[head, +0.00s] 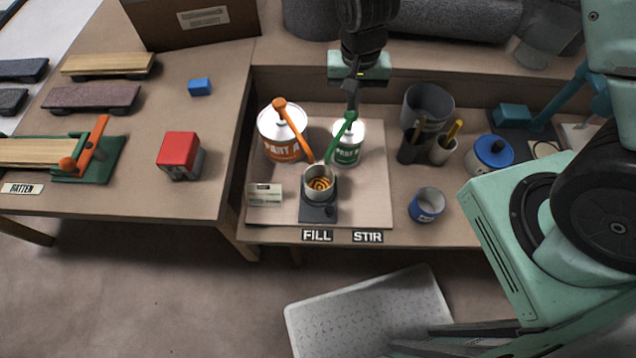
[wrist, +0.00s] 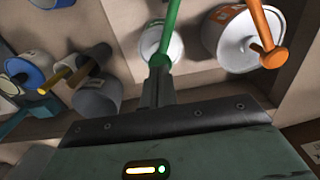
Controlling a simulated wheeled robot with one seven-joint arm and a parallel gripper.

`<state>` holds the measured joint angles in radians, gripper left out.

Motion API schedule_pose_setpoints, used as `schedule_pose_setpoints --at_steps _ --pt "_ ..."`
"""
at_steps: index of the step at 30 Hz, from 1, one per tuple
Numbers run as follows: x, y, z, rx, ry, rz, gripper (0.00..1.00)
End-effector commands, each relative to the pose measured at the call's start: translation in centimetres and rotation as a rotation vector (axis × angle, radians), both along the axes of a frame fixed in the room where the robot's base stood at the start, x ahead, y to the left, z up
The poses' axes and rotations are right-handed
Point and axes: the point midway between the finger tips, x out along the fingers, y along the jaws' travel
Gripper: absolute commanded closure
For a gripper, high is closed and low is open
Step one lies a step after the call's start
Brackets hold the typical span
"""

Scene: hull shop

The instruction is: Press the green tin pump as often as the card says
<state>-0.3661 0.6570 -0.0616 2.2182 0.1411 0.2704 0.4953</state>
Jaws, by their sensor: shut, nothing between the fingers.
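The green tin (head: 347,155), white with a green label, stands on a board on the bench. Its green pump (head: 339,135) has a spout reaching down toward a metal cup (head: 319,184). My gripper (head: 352,108) is shut and empty, pointing down right at the pump's top knob; in the wrist view its fingertips (wrist: 158,72) overlap the knob of the green pump (wrist: 169,32). I cannot tell whether they touch. The cup holds an orange-brown swirl and stands on a dark scale (head: 318,212). The card (head: 264,195) lies left of it, its writing too small to read.
An orange PART A tin (head: 283,148) with an orange pump stands close left of the green tin. Pen pots (head: 443,150), a blue-lidded tin (head: 489,156) and a small blue-and-white tin (head: 426,206) stand right. FILL (head: 317,236) and STIR (head: 367,236) labels mark the front edge.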

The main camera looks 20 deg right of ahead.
Motion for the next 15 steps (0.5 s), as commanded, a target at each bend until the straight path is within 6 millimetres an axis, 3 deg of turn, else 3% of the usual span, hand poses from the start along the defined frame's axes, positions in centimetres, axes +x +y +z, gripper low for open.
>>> schedule_pose_setpoints --at_steps 15 --pt "0.0 0.0 -1.9 0.000 -0.001 0.000 1.00"
